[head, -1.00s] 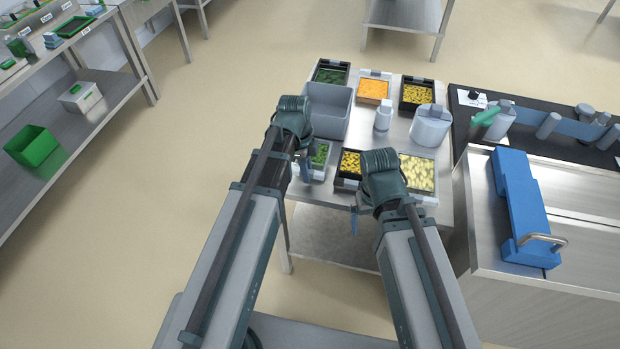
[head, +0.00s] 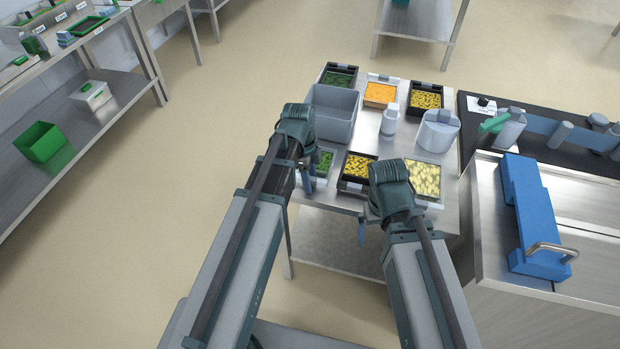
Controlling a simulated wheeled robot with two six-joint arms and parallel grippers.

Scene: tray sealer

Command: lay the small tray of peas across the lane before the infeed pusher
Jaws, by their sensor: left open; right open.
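A small tray of green food, which looks like peas (head: 326,160), sits at the front left of the steel table, partly hidden by my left arm. My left gripper (head: 311,178) is open at this tray's near left side; I cannot tell whether it touches it. My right gripper (head: 363,230) is open, mostly hidden by its wrist, by the table's front edge below a black tray of yellow food (head: 358,167). To the right is a dark lane surface (head: 472,135) with a green paddle-like part (head: 493,122) and grey cylinders; I cannot tell which part is the pusher.
Other trays hold dark green (head: 340,76), orange (head: 380,93), yellow (head: 426,99) and pale yellow food (head: 425,180). A grey bin (head: 333,115), a white bottle (head: 390,120) and a grey canister (head: 437,132) stand among them. A blue block with a handle (head: 535,215) lies on the right-hand cabinet.

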